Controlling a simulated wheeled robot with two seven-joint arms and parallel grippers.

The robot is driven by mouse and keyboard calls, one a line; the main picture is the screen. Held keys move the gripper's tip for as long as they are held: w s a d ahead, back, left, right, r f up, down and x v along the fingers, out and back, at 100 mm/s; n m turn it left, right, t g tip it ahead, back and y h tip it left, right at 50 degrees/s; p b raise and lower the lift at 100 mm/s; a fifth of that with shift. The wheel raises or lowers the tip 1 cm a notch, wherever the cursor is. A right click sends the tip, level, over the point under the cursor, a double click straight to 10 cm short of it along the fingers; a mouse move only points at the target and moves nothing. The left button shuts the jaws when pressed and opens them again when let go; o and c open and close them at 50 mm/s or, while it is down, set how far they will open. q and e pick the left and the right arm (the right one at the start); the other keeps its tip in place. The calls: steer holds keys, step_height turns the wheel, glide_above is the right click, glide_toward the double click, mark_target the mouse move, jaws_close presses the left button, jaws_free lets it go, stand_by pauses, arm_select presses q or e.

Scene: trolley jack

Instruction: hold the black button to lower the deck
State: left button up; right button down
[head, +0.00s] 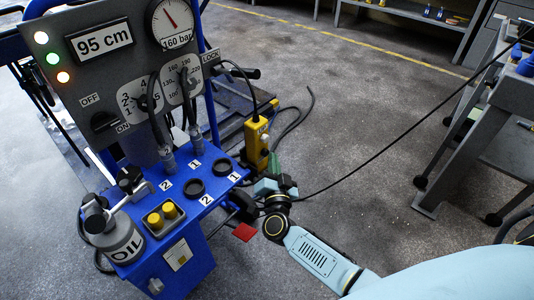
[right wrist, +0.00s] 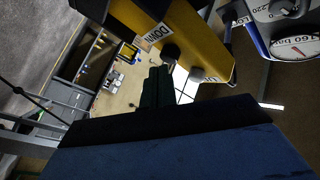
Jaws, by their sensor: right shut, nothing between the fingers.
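The yellow pendant (head: 257,145) hangs at the right side of the blue jack console. In the right wrist view it fills the top, with a "DOWN" label (right wrist: 153,37) beside the black button (right wrist: 170,52). A second, paler button (right wrist: 197,74) is farther along the same face. My right gripper (head: 273,165) is shut and empty, just below the pendant in the head view. In the right wrist view its dark green fingertips (right wrist: 162,70) are at the black button; I cannot tell whether they touch it. My left gripper is not in view.
The console's display (head: 102,43) reads 95 cm, and its gauge (head: 172,24) is marked 160 bar. An oil can (head: 118,240) stands on the blue shelf. A black cable runs from near the pendant towards the upper right.

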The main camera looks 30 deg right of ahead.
steer(key=shift+w+a, duration=0.2)
steer(key=shift+w, duration=0.3)
stand_by(0.4)
steer(key=shift+s, duration=0.1)
stand_by(2.4)
steer(key=shift+s+d+p, duration=0.35)
steer(key=shift+s+p, duration=0.1)
steer(key=shift+s, duration=0.4)
steer(key=shift+s+d+p, duration=0.35)
steer(key=shift+s+p, duration=0.05)
steer(key=shift+s, duration=0.35)
steer(key=shift+s+d+p, duration=0.3)
steer(key=shift+s+p, duration=0.05)
steer(key=shift+s, duration=0.45)
steer(key=shift+s+d+p, duration=0.35)
steer(key=shift+s+p, duration=0.05)
steer(key=shift+s, duration=0.35)
